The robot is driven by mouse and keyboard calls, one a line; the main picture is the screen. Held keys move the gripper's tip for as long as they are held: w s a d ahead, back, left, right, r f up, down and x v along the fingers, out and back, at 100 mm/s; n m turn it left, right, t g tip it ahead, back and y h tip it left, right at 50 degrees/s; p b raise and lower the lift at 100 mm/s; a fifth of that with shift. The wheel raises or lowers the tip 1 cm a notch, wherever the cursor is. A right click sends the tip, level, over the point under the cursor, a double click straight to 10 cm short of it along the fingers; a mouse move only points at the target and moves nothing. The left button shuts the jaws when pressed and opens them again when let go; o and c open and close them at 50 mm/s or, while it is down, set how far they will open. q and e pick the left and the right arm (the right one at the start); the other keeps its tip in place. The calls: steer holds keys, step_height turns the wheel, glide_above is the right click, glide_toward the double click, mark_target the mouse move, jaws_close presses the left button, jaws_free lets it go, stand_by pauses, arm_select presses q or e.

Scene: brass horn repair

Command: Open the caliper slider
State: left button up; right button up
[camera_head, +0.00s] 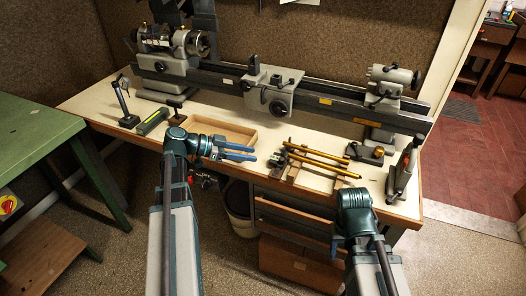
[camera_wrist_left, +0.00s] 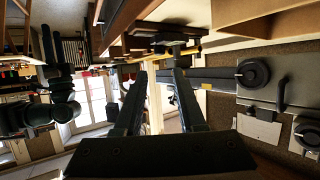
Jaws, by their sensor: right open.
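I cannot make out the caliper or its slider with certainty. A small dark piece (camera_head: 278,160) lies just right of my left fingertips, beside the brass tubes; it is too small to identify. My left gripper (camera_head: 254,154) is over the bench's front part, pointing right, with its two fingers apart. In the left wrist view the fingers (camera_wrist_left: 158,73) show a gap with nothing held between them. My right gripper (camera_head: 355,195) is at the bench's front right edge; its fingers are hard to make out, and I see nothing held.
An empty wooden tray (camera_head: 240,133) lies behind my left gripper. A lathe (camera_head: 270,90) spans the bench's back. A green-black block (camera_head: 152,122) and a dial stand (camera_head: 124,100) stand left. A dark upright tool (camera_head: 402,172) stands right.

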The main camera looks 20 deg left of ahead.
arm_select(q)
steer(key=p+v, duration=0.1)
steer(key=v, duration=0.2)
steer(key=shift+s+a, duration=0.1)
steer(key=shift+a, duration=0.2)
steer(key=s+d+f+n+g+y+p, duration=0.2)
steer(key=s+d+y, duration=0.2)
steer(key=d, duration=0.4)
steer(key=s+d+f+n+g+y+p, duration=0.1)
steer(key=s+d+f+n+g+y, duration=0.2)
steer(key=d, duration=0.6)
steer(key=s+d+f+n+g+y+p, duration=0.2)
steer(key=s+d+y, duration=0.3)
steer(key=d, duration=0.3)
steer(key=shift+s+d+f+n+y+p, duration=0.25)
steer(key=shift+s+d+n+y+p, duration=0.15)
steer(key=shift+s, duration=0.3)
steer(key=shift+f, duration=0.1)
